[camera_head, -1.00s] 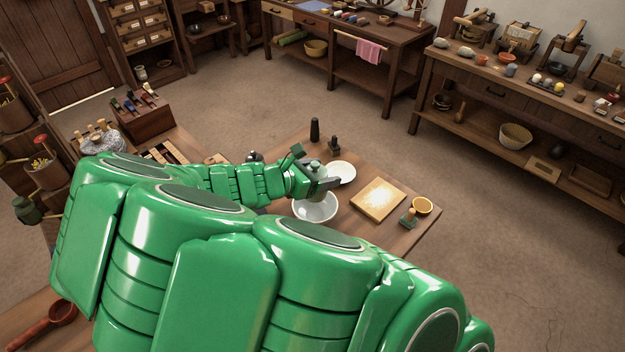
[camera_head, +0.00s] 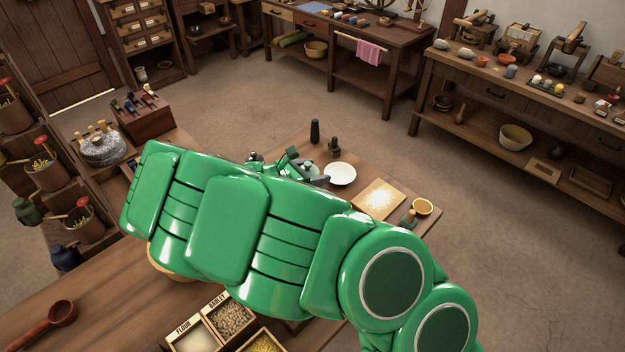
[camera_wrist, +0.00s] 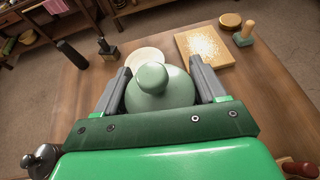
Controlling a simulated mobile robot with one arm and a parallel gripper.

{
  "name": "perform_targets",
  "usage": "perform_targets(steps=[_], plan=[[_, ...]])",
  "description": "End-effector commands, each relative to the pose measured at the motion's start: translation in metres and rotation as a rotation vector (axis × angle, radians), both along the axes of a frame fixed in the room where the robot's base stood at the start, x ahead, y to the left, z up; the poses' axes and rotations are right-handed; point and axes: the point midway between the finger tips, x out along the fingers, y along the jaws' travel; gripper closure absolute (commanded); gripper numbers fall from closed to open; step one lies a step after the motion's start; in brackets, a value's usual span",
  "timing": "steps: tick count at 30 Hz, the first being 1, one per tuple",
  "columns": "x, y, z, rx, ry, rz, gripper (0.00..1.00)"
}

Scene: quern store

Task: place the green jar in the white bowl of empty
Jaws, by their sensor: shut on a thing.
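My gripper (camera_wrist: 158,92) is shut on the green jar (camera_wrist: 160,90), a pale green jar with a rounded knob lid, seen from above between the two grey fingers. In the head view my gripper (camera_head: 320,180) shows only in part behind my green arm, above the table.
Dark upright pieces (camera_head: 315,131) stand at the far edge.

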Motion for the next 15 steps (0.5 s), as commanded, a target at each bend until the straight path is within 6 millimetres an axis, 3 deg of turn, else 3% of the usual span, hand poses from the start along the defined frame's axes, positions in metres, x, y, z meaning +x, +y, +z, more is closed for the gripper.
perform_targets(steps=[10,15], plan=[[0.003,0.0,-0.029,-0.001,0.001,0.001,1.0],[0.003,0.001,-0.034,0.0,0.0,0.001,1.0]])
